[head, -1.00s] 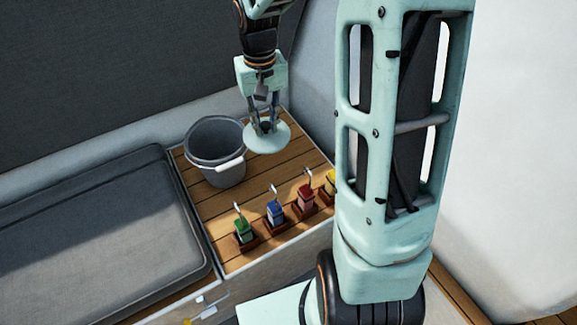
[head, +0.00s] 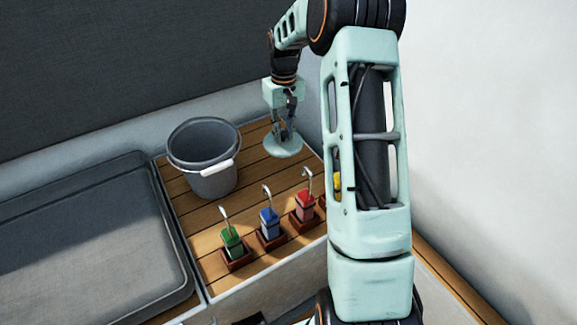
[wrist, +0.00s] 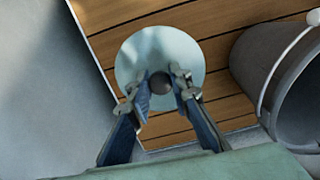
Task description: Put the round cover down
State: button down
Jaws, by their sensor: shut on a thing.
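The round cover (head: 284,147) is a pale green disc with a dark round knob in its middle. In the head view it is at the back right of the slatted wooden top, right of the bucket. It also shows in the wrist view (wrist: 134,68), lying level over the slats. My gripper (head: 284,133) is above the cover and shut on its knob; in the wrist view its fingertips (wrist: 160,85) sit on either side of the knob. I cannot tell whether the cover's underside touches the wood.
A grey bucket (head: 205,150) with a white handle grip stands left of the cover. Green (head: 232,243), blue (head: 269,224) and red (head: 305,205) blocks with metal hooks stand in brown holders in front. A yellow piece is partly behind my arm.

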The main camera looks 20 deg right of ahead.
jog(key=d+f, duration=0.1)
jog(key=w+d+f, duration=0.1)
jog(key=shift+w+f, duration=0.2)
jog(key=shift+f, duration=0.1)
jog(key=shift+d+f+b, duration=0.1)
jog(key=shift+f+b, duration=1.05)
jog(key=shift+f, duration=3.6)
jog(key=shift+f, duration=0.1)
jog(key=shift+f, duration=0.1)
jog(key=c, duration=1.8)
grip_release()
jog(key=shift+o, duration=0.2)
notch_tip(320, 180, up, 12)
jog(key=p, duration=0.3)
jog(key=shift+r, duration=0.25)
